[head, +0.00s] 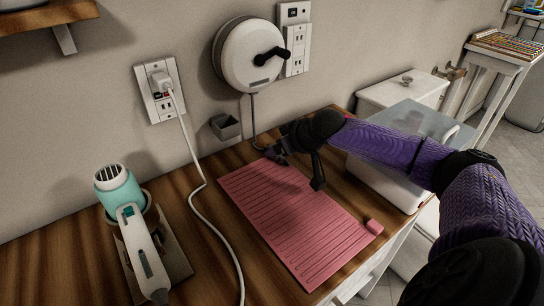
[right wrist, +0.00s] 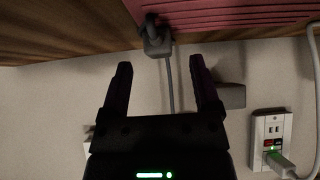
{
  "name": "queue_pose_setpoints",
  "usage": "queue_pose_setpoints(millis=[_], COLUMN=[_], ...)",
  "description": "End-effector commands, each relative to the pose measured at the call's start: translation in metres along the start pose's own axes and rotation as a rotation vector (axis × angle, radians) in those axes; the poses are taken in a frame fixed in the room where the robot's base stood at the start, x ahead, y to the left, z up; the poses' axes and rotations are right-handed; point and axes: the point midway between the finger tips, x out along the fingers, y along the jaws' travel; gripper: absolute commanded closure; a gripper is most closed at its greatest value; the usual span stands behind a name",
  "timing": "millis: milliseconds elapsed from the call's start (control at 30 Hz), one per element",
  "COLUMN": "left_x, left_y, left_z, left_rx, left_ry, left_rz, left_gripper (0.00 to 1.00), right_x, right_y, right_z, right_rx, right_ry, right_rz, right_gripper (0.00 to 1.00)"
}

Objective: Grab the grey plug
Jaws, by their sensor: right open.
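The grey plug (right wrist: 155,40) is between and just beyond my right gripper's fingertips in the right wrist view, at the edge of the pink mat (right wrist: 230,14). Its grey cord (right wrist: 169,85) runs back between the fingers. In the head view the plug (head: 275,155) is at the mat's far edge, partly hidden by my right gripper (head: 300,163). My right gripper (right wrist: 160,63) is open, one finger on each side of the plug's line, not closed on it. My left gripper is not in view.
A white wall-mounted reel (head: 248,54) hangs above, beside an outlet (head: 297,38). A white plug sits in another outlet (head: 161,89), its cord crossing the wooden counter (head: 210,215). A teal hair dryer (head: 124,195) stands left. A lidded metal box (head: 395,175) is at right.

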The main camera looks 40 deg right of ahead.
Motion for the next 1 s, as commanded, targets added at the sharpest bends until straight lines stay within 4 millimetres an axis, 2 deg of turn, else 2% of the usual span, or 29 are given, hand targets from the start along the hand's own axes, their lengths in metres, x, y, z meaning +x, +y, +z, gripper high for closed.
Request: queue_pose_setpoints(millis=[33,100,367,733,767,1000], left_x=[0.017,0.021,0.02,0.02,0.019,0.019], left_y=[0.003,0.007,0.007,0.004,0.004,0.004], left_z=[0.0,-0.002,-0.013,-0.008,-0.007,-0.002], left_rx=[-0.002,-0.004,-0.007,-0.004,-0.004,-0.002], left_ry=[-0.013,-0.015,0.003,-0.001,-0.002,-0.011], left_rz=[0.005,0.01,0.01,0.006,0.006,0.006], left_gripper=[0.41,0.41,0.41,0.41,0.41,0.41], right_x=[0.018,0.026,0.028,0.028,0.028,0.028], right_y=[0.0,0.001,0.001,0.001,0.001,0.001], right_z=[0.007,0.005,0.001,0.002,0.002,0.002], right_rx=[0.004,0.003,-0.002,-0.002,-0.002,-0.001], right_ry=[-0.002,-0.002,-0.002,-0.002,-0.002,-0.002], right_rz=[-0.002,-0.001,0.0,0.0,0.0,0.0], right_gripper=[0.21,0.21,0.21,0.97,1.0,1.0])
